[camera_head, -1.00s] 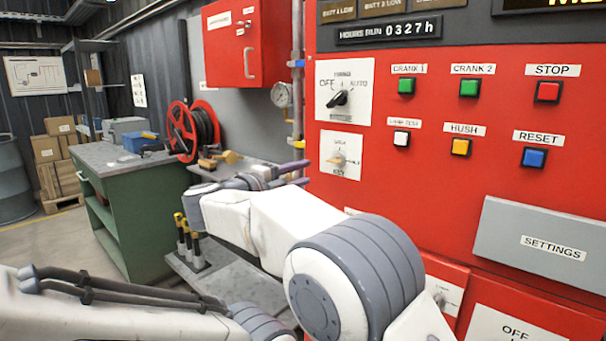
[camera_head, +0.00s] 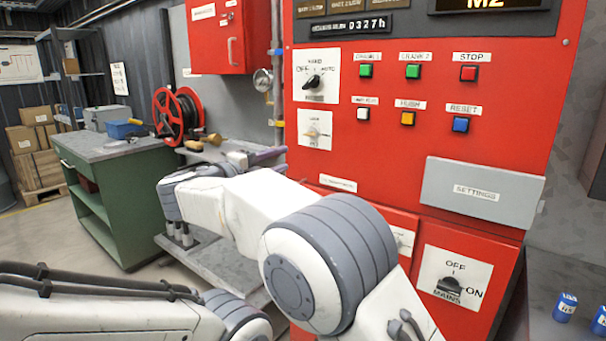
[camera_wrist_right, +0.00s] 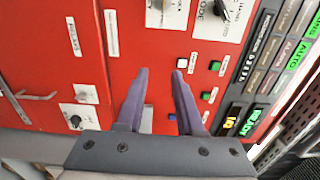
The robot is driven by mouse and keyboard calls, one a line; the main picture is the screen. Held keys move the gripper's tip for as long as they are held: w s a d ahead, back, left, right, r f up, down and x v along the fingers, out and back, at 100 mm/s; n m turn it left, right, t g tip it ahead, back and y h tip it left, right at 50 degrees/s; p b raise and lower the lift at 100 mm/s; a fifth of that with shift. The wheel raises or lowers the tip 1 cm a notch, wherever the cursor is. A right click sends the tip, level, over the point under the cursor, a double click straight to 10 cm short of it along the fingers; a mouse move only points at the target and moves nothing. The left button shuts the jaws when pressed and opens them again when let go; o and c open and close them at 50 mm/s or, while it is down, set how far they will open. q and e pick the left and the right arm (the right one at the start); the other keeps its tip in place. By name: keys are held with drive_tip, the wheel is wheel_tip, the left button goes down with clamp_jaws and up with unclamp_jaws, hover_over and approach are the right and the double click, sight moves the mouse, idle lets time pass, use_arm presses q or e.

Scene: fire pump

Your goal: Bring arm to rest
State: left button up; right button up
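My right arm crosses the middle of the head view, its forearm pointing away to the left. My right gripper (camera_head: 268,155) is partly hidden behind its wrist, with purple fingers before the left edge of the red pump panel (camera_head: 395,150). In the right wrist view the gripper (camera_wrist_right: 160,80) has its two fingers apart with nothing between them, and the panel face lies beyond. My left arm lies low at the left of the head view; its gripper is not in view.
The selector switch (camera_head: 314,80), key switch (camera_head: 313,131), push buttons (camera_head: 408,118) and grey settings cover (camera_head: 480,192) face me. A green workbench (camera_head: 110,200) and a hose reel (camera_head: 178,116) stand left. A grey low bench (camera_head: 205,262) lies below my arm. Blue containers (camera_head: 566,306) stand right.

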drive_tip(key=w+d+f+n+t+y, duration=0.2)
drive_tip(key=w+d+n+t+y, duration=0.2)
drive_tip(key=w+d+n+y, duration=0.55)
drive_tip(key=s+f+n+g+y, duration=0.2)
drive_tip(key=s+f+n+g, duration=0.1)
drive_tip(key=s+f+n, duration=0.4)
drive_tip(key=s+d+f+n+g, duration=0.3)
drive_tip(key=s+d+f+g, duration=0.15)
drive_tip(key=s+f, duration=0.4)
drive_tip(key=s+d+f+n+g, duration=0.35)
drive_tip(key=s+d+f, duration=0.2)
drive_tip(key=s, duration=0.55)
drive_tip(key=s+d+f+n+g, duration=0.2)
drive_tip(key=s+d+f+g, duration=0.25)
drive_tip(key=s+f, duration=0.4)
drive_tip(key=s+a+r+n+g, duration=0.1)
drive_tip(key=s+a+r+n, duration=0.25)
drive_tip(key=s+a, duration=0.4)
drive_tip(key=s+a+r+n+g, duration=0.2)
drive_tip(key=s+a+r+n, duration=0.15)
drive_tip(key=s+a, duration=0.35)
use_arm(q)
wheel_tip(320, 180, up, 13)
drive_tip(key=p, duration=1.3)
drive_tip(key=shift+s+d, duration=0.2)
drive_tip(key=shift+s, duration=0.15)
use_arm(e)
wheel_tip(320, 180, up, 12)
drive_tip(key=s+d, duration=0.1)
drive_tip(key=shift+n, duration=0.3)
